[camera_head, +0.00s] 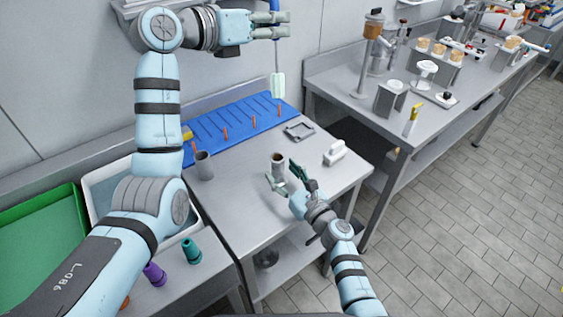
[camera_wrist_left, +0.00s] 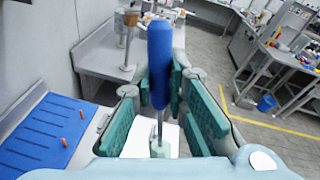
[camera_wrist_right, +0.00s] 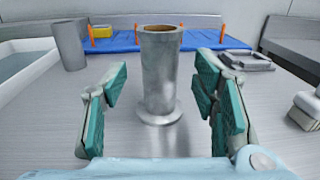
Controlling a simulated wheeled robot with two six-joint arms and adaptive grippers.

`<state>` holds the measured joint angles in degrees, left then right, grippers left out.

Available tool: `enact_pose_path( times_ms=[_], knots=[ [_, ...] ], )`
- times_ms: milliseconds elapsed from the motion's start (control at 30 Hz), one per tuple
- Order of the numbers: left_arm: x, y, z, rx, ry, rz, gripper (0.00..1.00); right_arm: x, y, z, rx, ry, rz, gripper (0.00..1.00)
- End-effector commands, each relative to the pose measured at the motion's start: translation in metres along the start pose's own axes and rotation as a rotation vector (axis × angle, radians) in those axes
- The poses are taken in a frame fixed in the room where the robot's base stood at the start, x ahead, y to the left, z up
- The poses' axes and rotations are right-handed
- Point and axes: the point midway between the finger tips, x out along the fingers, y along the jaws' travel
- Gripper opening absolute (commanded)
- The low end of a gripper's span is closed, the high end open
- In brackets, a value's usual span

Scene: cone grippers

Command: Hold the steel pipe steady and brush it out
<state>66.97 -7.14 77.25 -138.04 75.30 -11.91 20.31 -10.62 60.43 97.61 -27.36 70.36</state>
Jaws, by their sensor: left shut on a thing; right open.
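The steel pipe (camera_head: 278,161) stands upright on the steel table, with a brownish inside at its open top. In the right wrist view the pipe (camera_wrist_right: 160,78) has a wide round foot and stands between the spread green-padded fingers, with gaps on both sides. My right gripper (camera_head: 285,179) is open in front of it. My left gripper (camera_head: 277,25) is high above the table, shut on the blue handle of a brush. The brush's pale mint head (camera_head: 278,86) hangs downward, well above and apart from the pipe. The blue handle (camera_wrist_left: 160,62) shows in the left wrist view.
A grey cylinder (camera_head: 204,166) stands left of the pipe. A blue mat (camera_head: 215,137) with orange pegs lies behind. A square grey frame (camera_head: 299,131) and a white block (camera_head: 335,152) sit to the right.

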Motion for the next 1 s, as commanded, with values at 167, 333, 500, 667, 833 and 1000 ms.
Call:
enact_pose_path(
  times_ms=[167, 333, 500, 667, 833, 1000],
  knots=[
    [0.000, 0.000, 0.000, 0.000, 0.000, -0.001, 0.00, 0.016, -0.001, -0.001, -0.001, 0.002, -0.001, 0.54],
    [0.000, 0.000, 0.000, 0.000, 0.000, -0.001, 0.00, 0.018, -0.001, -0.001, 0.000, 0.002, -0.002, 0.54],
    [0.000, 0.000, 0.000, 0.000, 0.000, -0.001, 0.00, 0.017, -0.001, -0.001, -0.001, 0.002, -0.002, 0.38],
    [0.000, 0.000, 0.000, 0.000, 0.000, 0.000, 0.00, 0.017, -0.001, -0.001, -0.001, 0.002, -0.002, 0.13],
    [0.000, 0.000, 0.000, 0.000, 0.000, 0.000, 0.00, 0.017, -0.001, -0.001, -0.001, 0.002, -0.002, 0.19],
    [0.000, 0.000, 0.000, 0.000, 0.000, 0.000, 0.00, 0.017, -0.001, -0.001, -0.001, 0.002, -0.002, 0.00]
  ],
)
